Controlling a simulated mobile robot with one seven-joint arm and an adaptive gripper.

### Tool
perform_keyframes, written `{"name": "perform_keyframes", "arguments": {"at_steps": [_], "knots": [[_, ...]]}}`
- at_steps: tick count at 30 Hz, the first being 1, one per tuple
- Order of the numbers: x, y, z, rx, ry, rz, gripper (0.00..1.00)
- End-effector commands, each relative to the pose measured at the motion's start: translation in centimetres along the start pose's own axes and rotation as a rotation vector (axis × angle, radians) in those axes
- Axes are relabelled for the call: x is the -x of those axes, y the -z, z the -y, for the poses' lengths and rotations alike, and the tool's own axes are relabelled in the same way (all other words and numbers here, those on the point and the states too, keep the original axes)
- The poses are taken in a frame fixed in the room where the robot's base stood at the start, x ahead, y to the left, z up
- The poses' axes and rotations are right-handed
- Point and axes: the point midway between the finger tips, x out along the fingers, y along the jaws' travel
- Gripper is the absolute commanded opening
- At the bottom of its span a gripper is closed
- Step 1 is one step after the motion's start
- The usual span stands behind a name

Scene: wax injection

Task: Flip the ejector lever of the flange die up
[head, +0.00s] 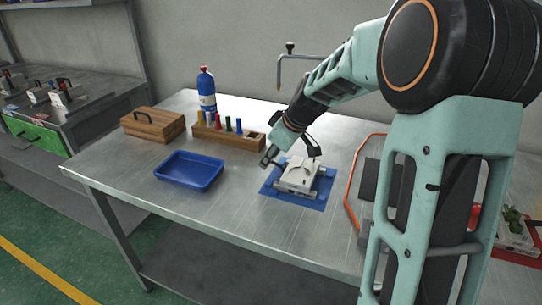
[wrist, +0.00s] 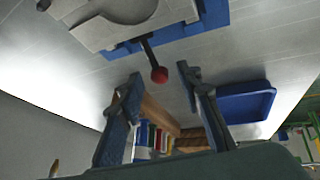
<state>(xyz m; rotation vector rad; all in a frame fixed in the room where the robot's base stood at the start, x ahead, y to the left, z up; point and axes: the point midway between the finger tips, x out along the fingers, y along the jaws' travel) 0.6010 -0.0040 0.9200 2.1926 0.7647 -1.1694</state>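The flange die (head: 298,176) is a pale grey block on a blue mat (head: 313,202) near the middle of the bench. In the wrist view the die (wrist: 120,28) fills the top, and its ejector lever (wrist: 148,48), a dark rod with a red knob (wrist: 160,75), sticks out towards my gripper. I cannot make out the lever in the head view. My gripper (head: 288,158) is just above the die's far left side. In the wrist view my gripper (wrist: 157,78) is open, with the knob seen between its fingertips; I cannot tell if they touch it.
A blue tray (head: 190,170), a wooden box (head: 152,124), a wooden rack with coloured bottles (head: 228,137) and a blue bottle (head: 206,92) stand left of the die. An orange cable (head: 351,190) lies to its right. Bare bench (head: 230,213) shows in front.

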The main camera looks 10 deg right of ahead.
Motion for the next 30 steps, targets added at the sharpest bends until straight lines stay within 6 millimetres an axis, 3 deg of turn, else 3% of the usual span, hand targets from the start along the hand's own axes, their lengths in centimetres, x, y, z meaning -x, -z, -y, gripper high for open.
{"name": "perform_keyframes", "arguments": {"at_steps": [8,21,30], "knots": [[1.1,0.0,-0.1,0.000,-0.003,0.000,0.33],[9.5,0.0,-0.1,0.000,-0.004,0.000,0.33],[12.0,0.0,0.0,-0.001,-0.001,0.000,0.33]]}}
